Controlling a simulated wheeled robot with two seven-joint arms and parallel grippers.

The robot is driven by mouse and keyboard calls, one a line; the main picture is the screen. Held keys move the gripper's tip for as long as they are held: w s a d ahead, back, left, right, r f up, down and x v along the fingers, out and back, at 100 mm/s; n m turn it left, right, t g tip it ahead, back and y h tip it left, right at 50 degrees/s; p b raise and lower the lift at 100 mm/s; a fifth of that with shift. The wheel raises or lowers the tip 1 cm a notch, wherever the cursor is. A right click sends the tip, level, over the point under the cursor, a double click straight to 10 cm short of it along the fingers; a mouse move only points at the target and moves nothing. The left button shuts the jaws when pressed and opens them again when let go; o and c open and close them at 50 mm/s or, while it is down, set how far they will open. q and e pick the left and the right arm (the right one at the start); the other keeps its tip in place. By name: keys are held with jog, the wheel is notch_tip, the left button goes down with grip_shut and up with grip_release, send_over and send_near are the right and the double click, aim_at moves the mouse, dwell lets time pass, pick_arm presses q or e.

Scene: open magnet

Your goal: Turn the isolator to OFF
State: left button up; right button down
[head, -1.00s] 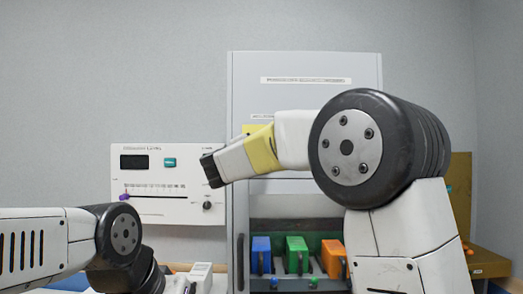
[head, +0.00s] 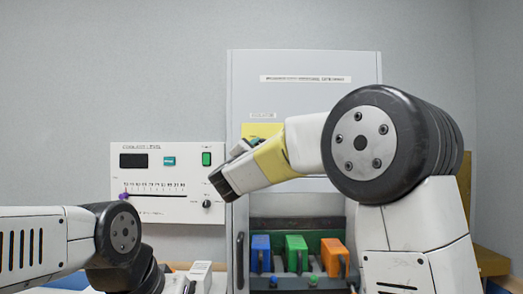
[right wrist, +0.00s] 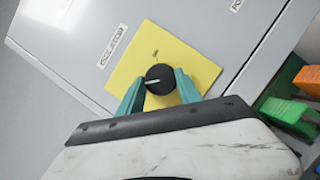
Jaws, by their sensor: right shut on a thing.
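The isolator is a round black knob (right wrist: 159,78) with a white pointer line, on a yellow plate (right wrist: 190,70) on the grey cabinet door. In the right wrist view its pointer line points to the left, and a small mark sits above the knob on the plate. My right gripper (right wrist: 154,88) has its teal fingers shut on the knob, one on each side. In the head view the right gripper (head: 238,150) is at the left of the yellow plate (head: 262,130), and the knob is hidden. My left arm is at lower left; its gripper is out of view.
A white control panel (head: 148,210) with a display, slider and green switch (head: 206,159) hangs left of the cabinet (head: 300,100). Below the door are blue (head: 260,252), green (head: 297,252) and orange (head: 333,258) blocks with handles. A black vertical handle (head: 240,262) stands beside them.

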jog(key=c, duration=0.8)
grip_release()
jog(key=v, duration=0.7)
jog(key=shift+s+a+f, duration=0.1)
jog(key=shift+s+f, duration=0.05)
jog(key=shift+s, duration=0.2)
